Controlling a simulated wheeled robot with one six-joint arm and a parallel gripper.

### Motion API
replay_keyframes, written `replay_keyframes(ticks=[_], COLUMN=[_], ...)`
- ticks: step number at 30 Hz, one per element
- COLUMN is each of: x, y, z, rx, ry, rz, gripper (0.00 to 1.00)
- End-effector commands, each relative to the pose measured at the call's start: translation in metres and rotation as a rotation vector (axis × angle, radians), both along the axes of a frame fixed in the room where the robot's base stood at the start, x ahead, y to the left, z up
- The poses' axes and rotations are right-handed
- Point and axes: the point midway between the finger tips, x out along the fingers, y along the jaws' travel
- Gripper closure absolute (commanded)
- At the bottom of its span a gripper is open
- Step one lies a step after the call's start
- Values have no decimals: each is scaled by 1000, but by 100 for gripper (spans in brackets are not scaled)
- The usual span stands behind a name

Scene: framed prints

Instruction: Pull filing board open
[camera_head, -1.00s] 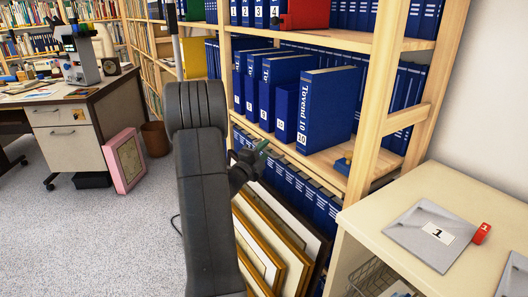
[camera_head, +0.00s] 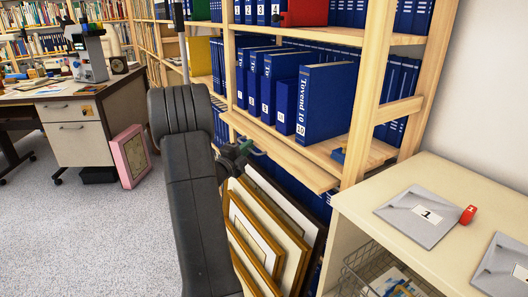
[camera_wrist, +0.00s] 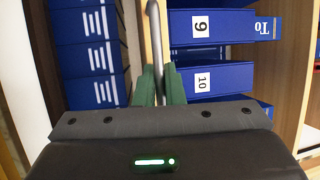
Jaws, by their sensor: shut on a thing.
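The filing board (camera_head: 290,162) is a light wooden pull-out board below the shelf of numbered blue binders. It sticks out past the shelf front, above the framed prints. My gripper (camera_head: 240,150) is at its front edge, partly hidden behind my dark arm. In the wrist view, the green fingers of my gripper (camera_wrist: 161,84) are closed around a grey metal handle (camera_wrist: 154,42). The handle's lower end is hidden between the fingers.
Framed prints (camera_head: 268,232) lean below the board. A cream cabinet (camera_head: 450,190) with grey folders and a wire basket (camera_head: 365,270) stands at right. A desk (camera_head: 85,130) and pink frame (camera_head: 130,155) are at left. Carpet (camera_head: 85,230) is clear.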

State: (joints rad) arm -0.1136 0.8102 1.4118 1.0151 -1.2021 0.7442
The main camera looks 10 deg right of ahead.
Motion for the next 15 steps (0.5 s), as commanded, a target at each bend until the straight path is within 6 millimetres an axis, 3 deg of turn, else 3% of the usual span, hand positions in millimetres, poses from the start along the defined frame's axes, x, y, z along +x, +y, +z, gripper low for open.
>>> replay_keyframes(ticks=[1,6,15], x=[-1,-19,-48], y=[18,71,149], z=[-5,-5,-3], rx=[2,2,1], ry=[1,1,2], rz=[6,5,2], gripper=[100,100,100])
